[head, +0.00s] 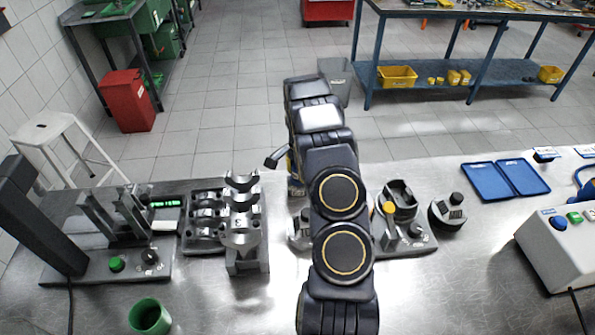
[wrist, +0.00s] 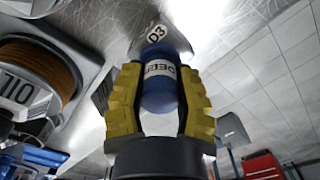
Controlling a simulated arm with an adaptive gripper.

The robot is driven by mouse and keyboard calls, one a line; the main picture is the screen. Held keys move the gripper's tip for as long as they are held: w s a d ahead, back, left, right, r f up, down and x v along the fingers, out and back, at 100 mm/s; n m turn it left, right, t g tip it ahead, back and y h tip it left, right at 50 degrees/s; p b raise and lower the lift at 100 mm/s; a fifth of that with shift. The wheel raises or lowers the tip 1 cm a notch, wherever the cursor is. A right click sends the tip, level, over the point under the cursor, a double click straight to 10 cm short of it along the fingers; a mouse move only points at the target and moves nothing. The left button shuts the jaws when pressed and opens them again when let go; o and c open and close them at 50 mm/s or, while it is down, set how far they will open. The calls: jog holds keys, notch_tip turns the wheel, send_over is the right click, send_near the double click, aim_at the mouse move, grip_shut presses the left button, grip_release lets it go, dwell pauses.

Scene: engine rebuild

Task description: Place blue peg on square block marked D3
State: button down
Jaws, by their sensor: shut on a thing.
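My gripper (wrist: 160,88) has yellow fingers and is shut on the blue peg (wrist: 159,98), which carries a white printed band. The peg shows between the two fingers in the wrist view. The square block marked D3 (wrist: 157,33) appears just beyond the far end of the peg, in line with it. I cannot tell whether peg and block touch. In the head view my arm hides most of the gripper, and I cannot make out the peg or the D3 mark there.
A metal fixture with curved saddles (head: 243,240) stands left of my arm. A round dark part with a yellow-topped knob (head: 389,208) stands close on the right, with another round part (head: 448,210) beyond. A green cup (head: 149,316) sits front left. A blue tray (head: 505,179) lies right.

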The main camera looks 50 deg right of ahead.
jog(key=shift+f, duration=0.1)
jog(key=c, duration=0.8)
grip_release()
